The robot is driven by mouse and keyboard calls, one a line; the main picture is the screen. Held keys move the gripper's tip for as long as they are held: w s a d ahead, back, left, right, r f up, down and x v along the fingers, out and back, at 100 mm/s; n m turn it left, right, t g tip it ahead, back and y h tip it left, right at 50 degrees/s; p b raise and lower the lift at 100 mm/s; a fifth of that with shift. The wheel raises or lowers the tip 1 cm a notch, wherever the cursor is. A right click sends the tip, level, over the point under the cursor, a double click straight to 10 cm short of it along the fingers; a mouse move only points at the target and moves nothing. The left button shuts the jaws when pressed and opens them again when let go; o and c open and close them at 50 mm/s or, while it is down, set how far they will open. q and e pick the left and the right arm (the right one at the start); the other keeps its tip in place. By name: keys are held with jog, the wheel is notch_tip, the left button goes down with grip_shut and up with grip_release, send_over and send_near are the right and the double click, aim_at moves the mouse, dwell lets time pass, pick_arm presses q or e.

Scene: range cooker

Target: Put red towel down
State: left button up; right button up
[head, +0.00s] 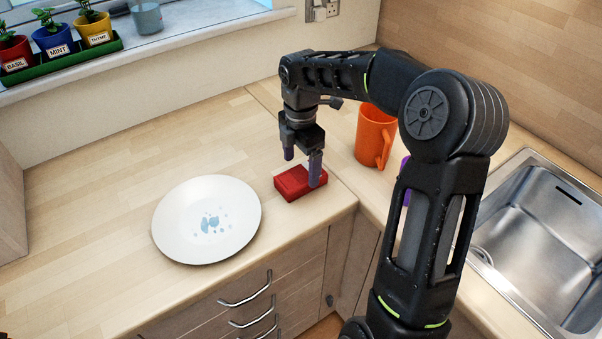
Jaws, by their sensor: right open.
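The red towel (295,185) is a small folded block lying on the wooden counter, near its inner corner. My right gripper (302,168) points down over the towel with its purple fingertips apart. One fingertip is in front of the towel's right part, and the other is behind its far left side. I cannot tell whether either finger touches it. My left gripper does not show.
A white plate (207,220) with blue marks lies left of the towel. An orange mug (374,135) stands right of it, partly behind my arm. A purple object is mostly hidden there. A steel sink (550,235) is at the right. The counter (100,215) is clear at left.

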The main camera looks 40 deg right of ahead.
aim_at(301, 175)
notch_tip(301, 175, up, 8)
dwell(1.0)
